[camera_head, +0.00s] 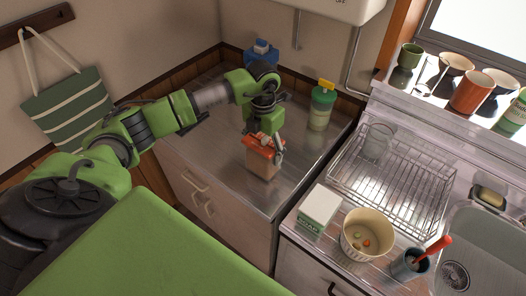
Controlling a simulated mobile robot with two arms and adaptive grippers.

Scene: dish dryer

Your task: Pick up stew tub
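A tub with a clear body, an orange-red lid and brownish contents, which looks like the stew tub (262,166), is on the left metal counter. It stands upright near the counter's front edge; I cannot tell whether its base touches the counter. My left gripper (265,147) comes down from above, with its fingers at the lid and partly covering it. One finger shows at the tub's right side. Whether the fingers press on the tub is too small to tell. My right gripper is not in view.
A dish rack (392,182), white carton (319,207), bowl (367,235) and dark cup (409,264) are right. Cups line the sill. The counter around the tub is clear.

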